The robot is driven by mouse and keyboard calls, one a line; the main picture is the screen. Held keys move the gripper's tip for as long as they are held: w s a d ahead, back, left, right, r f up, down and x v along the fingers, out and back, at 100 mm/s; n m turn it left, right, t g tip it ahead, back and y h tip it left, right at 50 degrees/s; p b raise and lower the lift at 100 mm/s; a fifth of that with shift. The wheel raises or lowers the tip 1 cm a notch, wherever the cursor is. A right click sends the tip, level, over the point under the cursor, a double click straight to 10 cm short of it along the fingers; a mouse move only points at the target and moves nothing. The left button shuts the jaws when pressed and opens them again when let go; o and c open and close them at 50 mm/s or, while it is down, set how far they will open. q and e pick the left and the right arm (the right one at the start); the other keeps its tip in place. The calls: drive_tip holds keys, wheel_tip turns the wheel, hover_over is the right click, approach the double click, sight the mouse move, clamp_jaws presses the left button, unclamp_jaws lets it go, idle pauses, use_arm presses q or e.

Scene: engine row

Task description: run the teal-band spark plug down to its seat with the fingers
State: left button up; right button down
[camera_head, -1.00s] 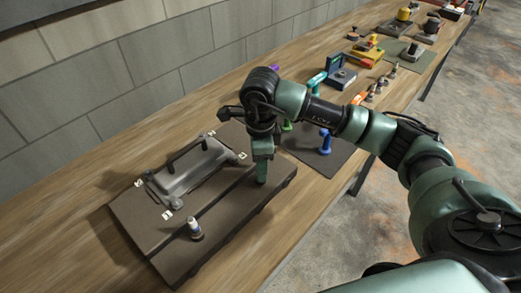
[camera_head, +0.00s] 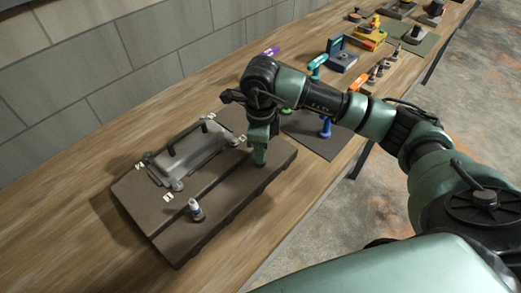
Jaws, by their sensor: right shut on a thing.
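The dark brown engine block (camera_head: 222,210) lies on the wooden bench with a grey cover (camera_head: 190,160) with a black handle on it. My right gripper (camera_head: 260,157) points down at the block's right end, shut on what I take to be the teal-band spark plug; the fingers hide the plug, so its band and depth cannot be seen. Another spark plug (camera_head: 195,209), with a white top and a bluish band, stands upright in the block's near part, left of my right gripper. My left gripper is not in view.
A dark mat (camera_head: 318,139) beside the block holds a blue-handled tool (camera_head: 325,127) and a green one (camera_head: 286,111). A teal tool (camera_head: 317,66), an orange tool (camera_head: 359,82) and several small metal parts lie farther along. The bench's front edge is bare beside the block.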

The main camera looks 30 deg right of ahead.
drive_tip(key=m, duration=0.4)
drive_tip(key=shift+m, duration=0.3)
drive_tip(key=c, duration=1.2)
unclamp_jaws()
drive_tip(key=shift+c, duration=0.2)
wheel_tip(320, 180, up, 7)
drive_tip(key=shift+b, duration=1.25)
drive_tip(key=shift+r, duration=0.4)
